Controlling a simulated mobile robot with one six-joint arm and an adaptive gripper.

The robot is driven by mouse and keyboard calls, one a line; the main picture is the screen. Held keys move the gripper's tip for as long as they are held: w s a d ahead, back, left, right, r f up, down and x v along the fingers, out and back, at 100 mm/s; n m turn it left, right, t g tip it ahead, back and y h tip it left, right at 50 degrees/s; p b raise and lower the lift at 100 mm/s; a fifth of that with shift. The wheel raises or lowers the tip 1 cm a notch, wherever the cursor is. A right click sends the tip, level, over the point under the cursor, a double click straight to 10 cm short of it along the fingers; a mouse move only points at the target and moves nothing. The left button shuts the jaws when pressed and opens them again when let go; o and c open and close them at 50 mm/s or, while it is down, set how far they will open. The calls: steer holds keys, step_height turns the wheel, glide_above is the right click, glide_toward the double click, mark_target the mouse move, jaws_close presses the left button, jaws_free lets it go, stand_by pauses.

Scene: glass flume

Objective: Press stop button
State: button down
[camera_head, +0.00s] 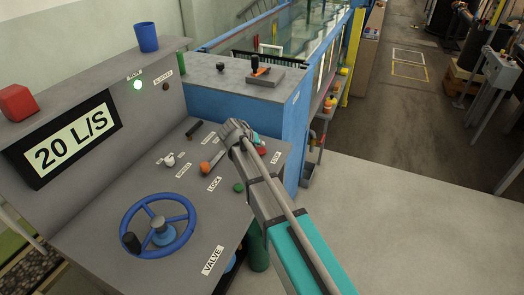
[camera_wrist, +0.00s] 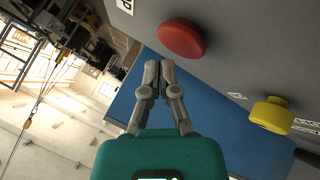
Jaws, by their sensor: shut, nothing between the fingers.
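The red round stop button (camera_wrist: 182,40) shows in the wrist view on the grey panel, above and to the right of my fingertips. In the head view the red button (camera_head: 262,151) is partly hidden by my wrist, next to a label at the panel's right edge. My gripper (camera_wrist: 158,66) has its two grey fingers together, empty. The fingertips look close to the button but apart from it in the picture; the exact distance is unclear. In the head view my gripper (camera_head: 258,139) is mostly hidden behind my wrist.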

mark_target(260, 150)
steer(key=shift+f, duration=0.35)
steer(key=shift+f+b, duration=0.5)
steer(key=shift+b, duration=0.25)
stand_by(0.8)
steer(key=shift+r, duration=0.1)
steer(key=shift+r+p, duration=0.9)
steer(key=shift+p, duration=0.1)
steer(key=shift+r, duration=0.1)
step_height(260, 150, up, 6)
steer(key=p, duration=0.6)
steer(key=shift+d, duration=0.1)
stand_by(0.6)
